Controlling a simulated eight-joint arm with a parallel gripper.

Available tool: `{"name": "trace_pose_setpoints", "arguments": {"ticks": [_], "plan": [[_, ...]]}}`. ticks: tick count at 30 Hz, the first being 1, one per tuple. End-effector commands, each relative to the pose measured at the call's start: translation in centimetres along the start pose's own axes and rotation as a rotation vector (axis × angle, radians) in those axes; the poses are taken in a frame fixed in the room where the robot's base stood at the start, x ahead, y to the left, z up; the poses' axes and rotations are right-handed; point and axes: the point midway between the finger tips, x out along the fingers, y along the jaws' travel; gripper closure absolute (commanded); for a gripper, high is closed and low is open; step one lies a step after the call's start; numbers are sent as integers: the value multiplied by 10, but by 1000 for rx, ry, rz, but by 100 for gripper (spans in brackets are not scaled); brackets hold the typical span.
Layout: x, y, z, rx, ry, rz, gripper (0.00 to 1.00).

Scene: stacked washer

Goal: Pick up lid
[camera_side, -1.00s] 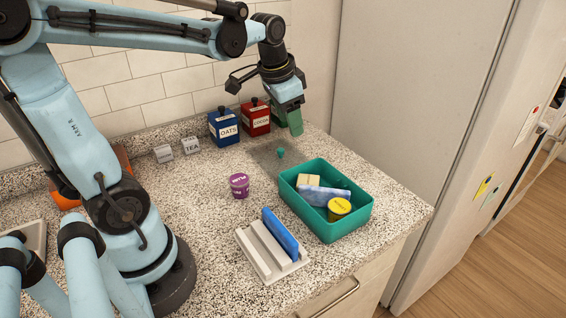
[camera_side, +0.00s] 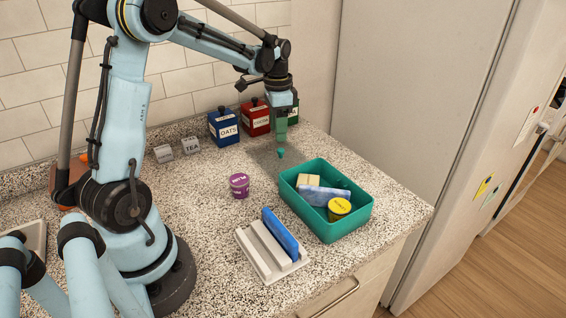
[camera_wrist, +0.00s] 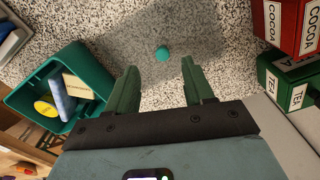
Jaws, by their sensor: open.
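The lid (camera_side: 265,157) appears as a dark, see-through flat panel on the counter, with a small teal knob (camera_side: 281,153). In the wrist view the lid (camera_wrist: 118,45) is a grey patch, its edges hard to make out, and the knob (camera_wrist: 162,53) stands out clearly. My gripper (camera_side: 281,143) is over the lid, its green fingers pointing down just above the knob. In the wrist view my gripper (camera_wrist: 157,72) is open and empty. The knob shows between and slightly beyond the fingertips. Whether they touch the lid cannot be told.
A teal bin (camera_side: 345,226) holding a yellow-topped tin and other items stands in front of the lid. Blue (camera_side: 224,127), red (camera_side: 256,118) and green (camera_wrist: 287,85) canisters stand behind. A purple cup (camera_side: 239,186) and a rack with a blue board (camera_side: 280,237) are nearer.

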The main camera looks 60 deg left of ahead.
Motion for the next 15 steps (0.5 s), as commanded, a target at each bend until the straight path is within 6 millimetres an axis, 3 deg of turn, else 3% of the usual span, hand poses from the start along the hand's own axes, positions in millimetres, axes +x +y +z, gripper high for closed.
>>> {"name": "trace_pose_setpoints", "arguments": {"ticks": [10, 15], "plan": [[27, -1, -2, 0, 1, 0, 48], [50, -3, -6, 0, 1, -1, 48]]}}
